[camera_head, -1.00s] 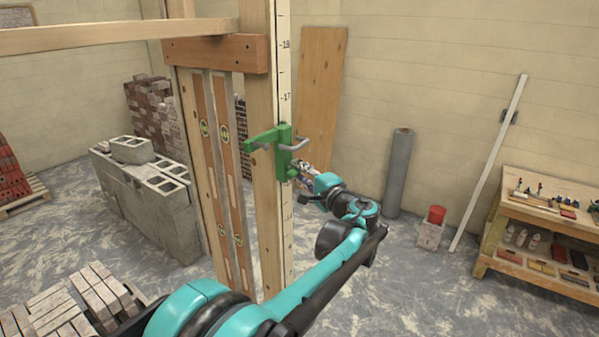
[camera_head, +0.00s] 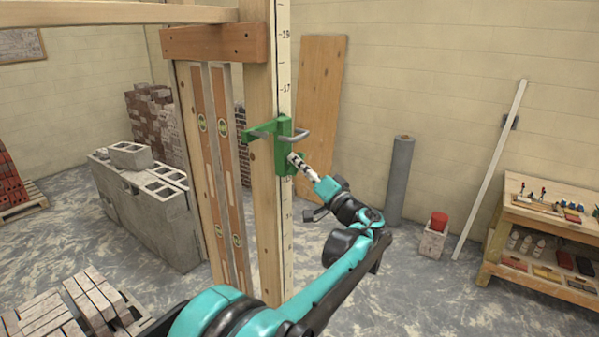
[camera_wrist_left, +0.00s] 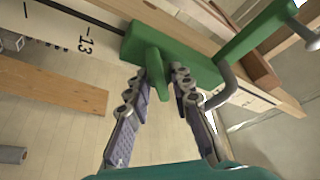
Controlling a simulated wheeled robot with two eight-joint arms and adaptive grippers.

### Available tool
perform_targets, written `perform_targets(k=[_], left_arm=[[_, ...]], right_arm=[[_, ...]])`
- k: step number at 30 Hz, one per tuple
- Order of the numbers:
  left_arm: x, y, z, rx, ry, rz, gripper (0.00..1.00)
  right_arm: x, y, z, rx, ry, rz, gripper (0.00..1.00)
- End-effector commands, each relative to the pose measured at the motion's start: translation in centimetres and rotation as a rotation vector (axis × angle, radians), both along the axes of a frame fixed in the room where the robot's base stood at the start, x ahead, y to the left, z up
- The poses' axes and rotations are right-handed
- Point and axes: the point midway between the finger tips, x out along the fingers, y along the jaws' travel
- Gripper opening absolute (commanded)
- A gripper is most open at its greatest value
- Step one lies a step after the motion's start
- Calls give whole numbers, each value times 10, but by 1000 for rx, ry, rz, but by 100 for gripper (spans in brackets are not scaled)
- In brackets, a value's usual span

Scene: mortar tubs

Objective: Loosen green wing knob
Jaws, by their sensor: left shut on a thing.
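The green wing knob (camera_wrist_left: 153,62) sticks out from the green bracket (camera_wrist_left: 180,35) in the left wrist view. The bracket (camera_head: 281,154) is mounted on an upright post with a marked scale in the head view. My left gripper (camera_wrist_left: 160,78) has a finger on either side of the knob and is shut on it. In the head view, my left gripper (camera_head: 294,160) is at the bracket's lower right side, and its fingers largely hide the knob. A grey bent handle (camera_head: 295,138) is on the bracket just above. My right gripper is out of view.
The scaled wooden post (camera_head: 262,210) stands directly behind the bracket. Two spirit levels (camera_head: 223,130) stand to its left. A workbench (camera_head: 540,225) with tools is at the right, and a grey roll (camera_head: 399,180) leans on the wall.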

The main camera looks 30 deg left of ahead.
Motion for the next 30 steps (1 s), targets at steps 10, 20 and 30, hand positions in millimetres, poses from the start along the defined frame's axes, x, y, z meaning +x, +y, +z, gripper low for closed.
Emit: perform_targets(k=[10,20,30], left_arm=[[1,0,-2,-26,-326,0,0],[0,0,0,-49,-607,0,0],[0,0,0,-63,-783,-1,0]], right_arm=[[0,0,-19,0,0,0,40],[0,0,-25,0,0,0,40],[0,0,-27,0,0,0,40]])
